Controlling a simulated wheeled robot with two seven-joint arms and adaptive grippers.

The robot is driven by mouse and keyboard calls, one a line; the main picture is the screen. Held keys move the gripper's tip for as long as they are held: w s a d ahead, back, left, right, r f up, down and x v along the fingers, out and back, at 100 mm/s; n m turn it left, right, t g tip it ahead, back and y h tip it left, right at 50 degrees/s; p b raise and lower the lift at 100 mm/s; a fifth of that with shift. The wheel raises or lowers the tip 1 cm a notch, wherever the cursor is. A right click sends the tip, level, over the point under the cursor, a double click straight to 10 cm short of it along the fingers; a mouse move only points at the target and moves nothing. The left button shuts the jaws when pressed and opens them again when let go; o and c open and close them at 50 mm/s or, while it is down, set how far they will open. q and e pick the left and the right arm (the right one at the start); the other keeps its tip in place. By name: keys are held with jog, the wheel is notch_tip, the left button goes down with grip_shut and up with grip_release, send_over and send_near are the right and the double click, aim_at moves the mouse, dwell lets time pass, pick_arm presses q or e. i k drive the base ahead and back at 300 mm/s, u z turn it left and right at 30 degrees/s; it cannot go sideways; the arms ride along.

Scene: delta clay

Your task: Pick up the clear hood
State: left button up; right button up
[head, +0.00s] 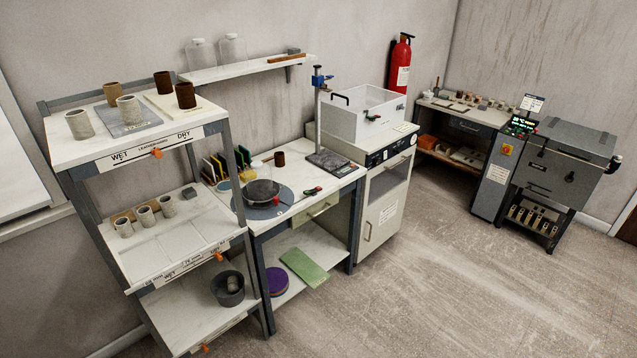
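The clear hood (368,103) is a see-through box with pale walls. It stands on top of a white cabinet (388,180) at the back, right of the middle of the head view. One dark handle shows at its upper left, and a dark fitting shows on its front face. What is inside the hood is hard to make out. Neither of my grippers is in view, so nothing of mine is seen touching the hood.
A blue-topped stand (319,100) rises close to the hood's left. A worktable (310,185) with a dark pan (262,193) adjoins the cabinet. A shelf rack (130,150) with cups stands at left. A grey kiln (567,160) stands at right. The floor in front is clear.

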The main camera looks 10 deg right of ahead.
aim_at(257, 174)
jog(key=z, duration=0.85)
jog(key=i, duration=1.25)
jog(key=u, duration=0.35)
